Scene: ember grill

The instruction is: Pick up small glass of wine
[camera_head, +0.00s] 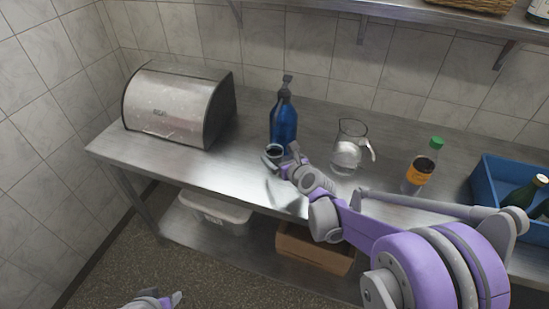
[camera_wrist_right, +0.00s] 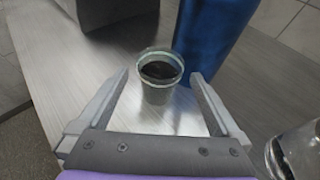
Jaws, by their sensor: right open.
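The small glass of wine (camera_wrist_right: 160,76) stands upright on the metal table, with dark liquid inside. In the right wrist view it is just beyond and between my open fingertips. In the head view the glass (camera_head: 273,151) is partly hidden by my right gripper (camera_head: 282,158), which reaches it from the lower right. My right gripper also shows in the right wrist view (camera_wrist_right: 158,88), with one finger to each side and nothing held. Part of my left gripper (camera_head: 160,299) shows at the bottom edge; whether it is open cannot be told.
A blue bottle (camera_head: 284,122) stands right behind the glass. A glass pitcher (camera_head: 347,150) and a bottle with a green cap (camera_head: 419,172) stand to the right, before a blue crate (camera_head: 486,176). A steel bread box (camera_head: 172,105) is at the left. Bare table (camera_head: 222,167) lies between.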

